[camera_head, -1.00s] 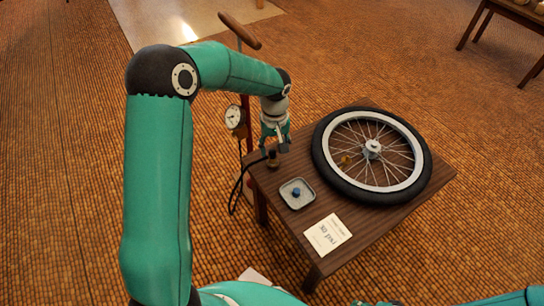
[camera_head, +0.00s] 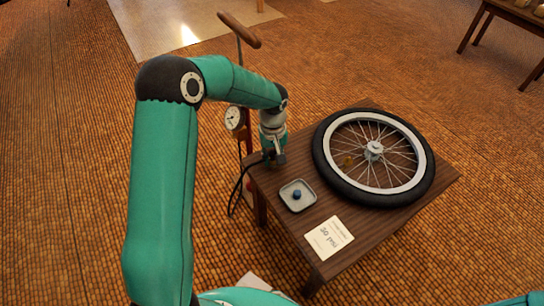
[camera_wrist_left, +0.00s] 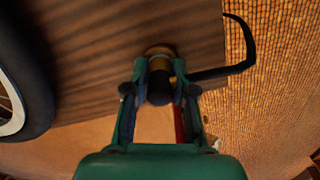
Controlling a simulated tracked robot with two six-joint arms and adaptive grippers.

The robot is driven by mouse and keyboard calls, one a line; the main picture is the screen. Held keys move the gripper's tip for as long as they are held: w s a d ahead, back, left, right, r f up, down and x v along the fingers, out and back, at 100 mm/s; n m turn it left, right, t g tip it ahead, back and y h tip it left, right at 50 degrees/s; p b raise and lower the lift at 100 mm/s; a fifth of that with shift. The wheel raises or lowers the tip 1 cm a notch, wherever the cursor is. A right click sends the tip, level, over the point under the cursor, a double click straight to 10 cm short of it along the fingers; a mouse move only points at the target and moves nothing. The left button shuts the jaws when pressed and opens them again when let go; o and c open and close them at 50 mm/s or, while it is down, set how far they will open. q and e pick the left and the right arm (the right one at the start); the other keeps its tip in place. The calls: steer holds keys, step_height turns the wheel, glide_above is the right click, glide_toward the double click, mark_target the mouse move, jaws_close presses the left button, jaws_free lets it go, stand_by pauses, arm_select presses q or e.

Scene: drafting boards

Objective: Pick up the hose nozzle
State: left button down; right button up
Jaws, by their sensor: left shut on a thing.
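The hose nozzle (camera_wrist_left: 158,84) is a dark, upright piece with a brass band, at the table's left edge. A black hose (camera_wrist_left: 222,72) runs from it over the edge. My left gripper (camera_wrist_left: 156,92) is shut on the nozzle, with one finger on each side. The hose (camera_head: 236,192) hangs beside the table there. I cannot tell whether the nozzle still touches the tabletop. My right gripper is not in view.
A spoked wheel (camera_head: 326,168) with a black tire lies on the wooden table (camera_head: 385,228). A small grey tray (camera_head: 290,203) holds a blue cap (camera_head: 297,195). A white card (camera_head: 329,238) lies near the front. A pump with a dial gauge (camera_head: 234,118) stands behind my left arm.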

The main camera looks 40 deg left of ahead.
mark_target(273, 152)
arm_select(q)
steer(key=shift+r, duration=0.15)
step_height(273, 152, up, 20)
steer(key=p, duration=0.6)
stand_by(0.4)
steer(key=shift+r+p, duration=0.9)
